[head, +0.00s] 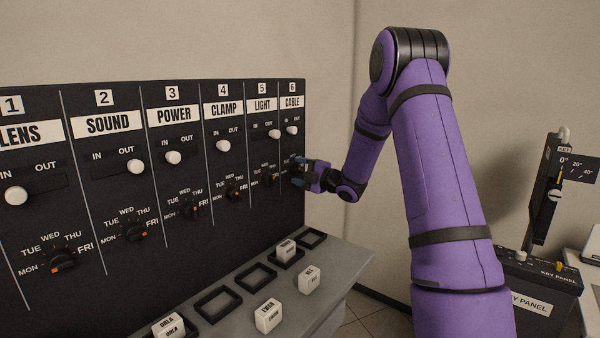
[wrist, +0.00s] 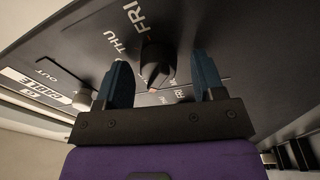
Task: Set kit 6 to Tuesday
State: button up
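Kit 6, labelled CABLE (head: 292,102), is the far right column of the black panel. Its dark day dial (wrist: 156,66) shows in the wrist view, with THU and FRI printed near it and a small orange mark on its near edge. The other day labels are partly hidden or too small, so I cannot tell its setting. My gripper (head: 301,172) is at this dial and covers most of it in the head view. Its two blue fingers are apart, one on each side of the dial, with gaps showing between them and the knob.
Above the dial is kit 6's white IN/OUT slider knob (head: 292,130). Kit 5's dial (head: 268,179) is close on the left. A grey ledge (head: 330,262) below holds labelled blocks and black square frames. A key panel (head: 535,285) stands at right.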

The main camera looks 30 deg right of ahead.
jog(key=v, duration=1)
jog(key=shift+s+d, duration=0.25)
jog(key=shift+s, duration=0.15)
jog(key=s+a+r+m+g+h, duration=0.2)
jog(key=s+a+r+m+h, duration=0.15)
jog(key=r+m+h, duration=0.2)
jog(key=s+a+r+m+g+h, duration=0.2)
jog(key=s+a+r+m+h, duration=0.1)
jog(key=a+r+m+h, duration=0.25)
jog(key=s+a+m+g+y, duration=0.1)
jog(key=s+a+m+g, duration=0.3)
jog(key=s, duration=1)
jog(key=s+a+m+g+y, duration=0.2)
jog(key=s+a+m, duration=0.3)
jog(key=s+a, duration=0.4)
jog(key=s+g, duration=0.1)
jog(key=s, duration=0.4)
jog(key=shift+s+a+f+m+g, duration=0.25)
jog(key=shift+s+a+m+g, duration=0.05)
jog(key=shift+s+a+g, duration=0.1)
